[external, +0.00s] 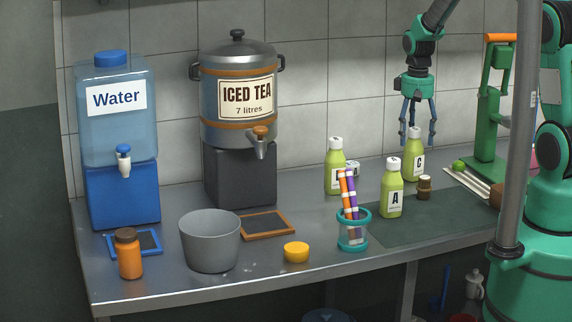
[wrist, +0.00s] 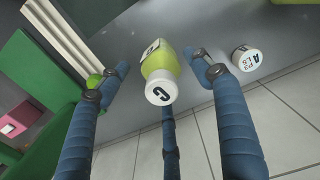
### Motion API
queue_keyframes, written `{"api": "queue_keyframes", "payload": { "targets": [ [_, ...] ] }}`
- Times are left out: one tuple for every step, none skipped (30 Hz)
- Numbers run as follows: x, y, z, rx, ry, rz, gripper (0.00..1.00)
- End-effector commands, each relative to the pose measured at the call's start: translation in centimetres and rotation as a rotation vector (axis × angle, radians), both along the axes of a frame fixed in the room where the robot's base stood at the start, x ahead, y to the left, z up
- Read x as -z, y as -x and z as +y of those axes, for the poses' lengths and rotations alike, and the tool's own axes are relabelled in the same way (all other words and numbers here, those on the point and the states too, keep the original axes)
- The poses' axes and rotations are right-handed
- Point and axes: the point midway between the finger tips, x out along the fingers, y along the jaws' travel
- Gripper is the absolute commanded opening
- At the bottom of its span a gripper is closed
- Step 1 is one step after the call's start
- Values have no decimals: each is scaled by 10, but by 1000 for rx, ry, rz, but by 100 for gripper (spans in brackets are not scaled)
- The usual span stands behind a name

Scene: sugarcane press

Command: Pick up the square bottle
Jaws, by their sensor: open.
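Three green bottles with white caps stand on the counter: one marked C (external: 414,164), one marked A (external: 391,201) and one at the left (external: 335,178). I cannot tell for sure which one is the square bottle. My gripper (external: 418,134) points down above the C bottle, with its fingers spread around the cap's height. In the wrist view, the C bottle (wrist: 159,62) lies between the open blue fingers of my gripper (wrist: 158,68), its cap facing the camera. The fingers hold nothing.
A green press (external: 492,105) is to the right. The tiled wall is close behind.

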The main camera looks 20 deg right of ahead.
Motion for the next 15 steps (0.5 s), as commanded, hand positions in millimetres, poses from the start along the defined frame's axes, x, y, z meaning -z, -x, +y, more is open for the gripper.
{"api": "queue_keyframes", "payload": {
  "targets": [
    [1,0,0,0,0,0,65],
    [1,0,0,0,0,-1,65],
    [1,0,0,0,0,-1,65],
    [1,0,0,0,0,-1,65],
    [1,0,0,0,0,-1,65],
    [1,0,0,0,0,-1,65],
    [1,0,0,0,0,-1,65],
    [1,0,0,0,0,-1,65],
    [1,0,0,0,0,-1,65],
    [1,0,0,0,0,-1,65],
    [2,0,0,0,0,0,65],
    [3,0,0,0,0,0,65],
    [5,0,0,0,0,0,65],
    [7,0,0,0,0,0,65],
    [11,-1,0,0,0,0,65]
  ]
}}
